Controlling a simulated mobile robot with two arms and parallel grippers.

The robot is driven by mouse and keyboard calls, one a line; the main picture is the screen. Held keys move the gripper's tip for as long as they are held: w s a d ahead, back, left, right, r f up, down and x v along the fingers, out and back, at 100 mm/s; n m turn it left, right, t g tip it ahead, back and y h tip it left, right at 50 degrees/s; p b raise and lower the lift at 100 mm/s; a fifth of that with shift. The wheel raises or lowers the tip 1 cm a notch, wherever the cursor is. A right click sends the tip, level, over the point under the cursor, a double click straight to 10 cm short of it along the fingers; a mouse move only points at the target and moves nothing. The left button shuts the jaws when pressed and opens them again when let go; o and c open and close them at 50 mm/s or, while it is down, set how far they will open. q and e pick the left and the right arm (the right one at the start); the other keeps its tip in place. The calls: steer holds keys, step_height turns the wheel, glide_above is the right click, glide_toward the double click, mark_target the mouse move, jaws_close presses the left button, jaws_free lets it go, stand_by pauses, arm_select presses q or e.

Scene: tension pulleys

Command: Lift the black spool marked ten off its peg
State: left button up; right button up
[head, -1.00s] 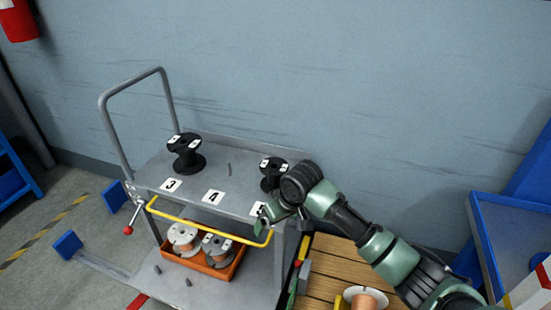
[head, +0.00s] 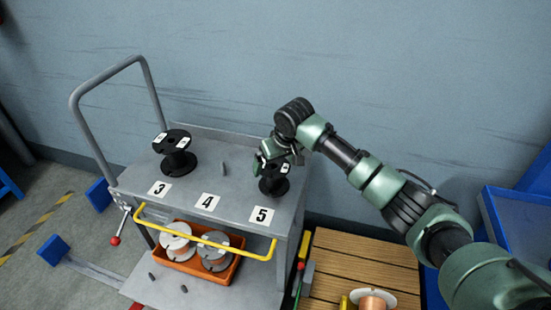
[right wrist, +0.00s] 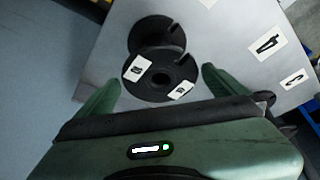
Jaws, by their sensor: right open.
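A black spool (head: 273,183) stands upright on the cart's top shelf behind the label 5. Its flange carries white tags whose print I cannot read for sure. My right gripper (head: 276,158) is open above this spool and partly covers its top in the head view. In the right wrist view the black spool (right wrist: 146,90) shows between and a little beyond the two spread green fingers (right wrist: 160,82), with no finger clearly touching it. Its peg is hidden. Another black spool (head: 178,160) stands behind the label 3. My left gripper is not in view.
The grey cart shelf (head: 232,200) has a bare short peg (head: 224,168) behind the label 4. A yellow rail (head: 205,236) runs along its front. An orange bin (head: 185,262) with copper spools sits below. A wooden pallet (head: 350,262) lies to the right.

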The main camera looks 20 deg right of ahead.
steer(key=x, duration=0.4)
steer(key=shift+f+b, duration=0.2)
steer(key=shift+b, duration=0.2)
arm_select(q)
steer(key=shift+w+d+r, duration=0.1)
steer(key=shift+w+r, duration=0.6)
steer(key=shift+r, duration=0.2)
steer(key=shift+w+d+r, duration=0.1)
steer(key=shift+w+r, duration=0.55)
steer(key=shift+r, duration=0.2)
arm_select(e)
steer(key=shift+w+f, duration=0.25)
steer(key=shift+f, duration=0.25)
steer(key=c, duration=1.3)
